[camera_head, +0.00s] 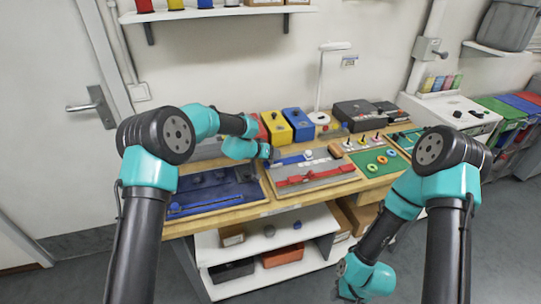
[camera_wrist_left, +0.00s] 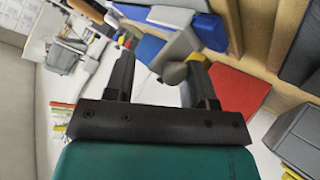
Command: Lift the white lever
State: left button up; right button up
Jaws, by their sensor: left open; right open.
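My left gripper (camera_head: 270,154) is over the back left of the board with the red straps. In the left wrist view, its two dark fingers (camera_wrist_left: 161,62) are apart. A rounded grey knob (camera_wrist_left: 175,73) shows between them, nearer the right finger; I cannot tell whether they touch. In the head view, a small pale grey knob (camera_head: 308,154) stands by a blue strip (camera_head: 291,160), right of this gripper. I cannot tell for sure which part is the white lever. My right gripper (camera_head: 347,288) hangs low in front of the bench; its fingers are hard to make out.
Yellow (camera_head: 275,128) and blue (camera_head: 298,124) boxes stand behind the left gripper. A white lamp (camera_head: 321,85) rises behind the bench. A green mat (camera_head: 375,161) with coloured rings lies to the right. A dark blue panel (camera_head: 215,192) lies to the left.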

pick_arm(q)
jog(key=v, duration=1.7)
jog(key=shift+r, duration=0.25)
jog(key=shift+s+a, duration=0.1)
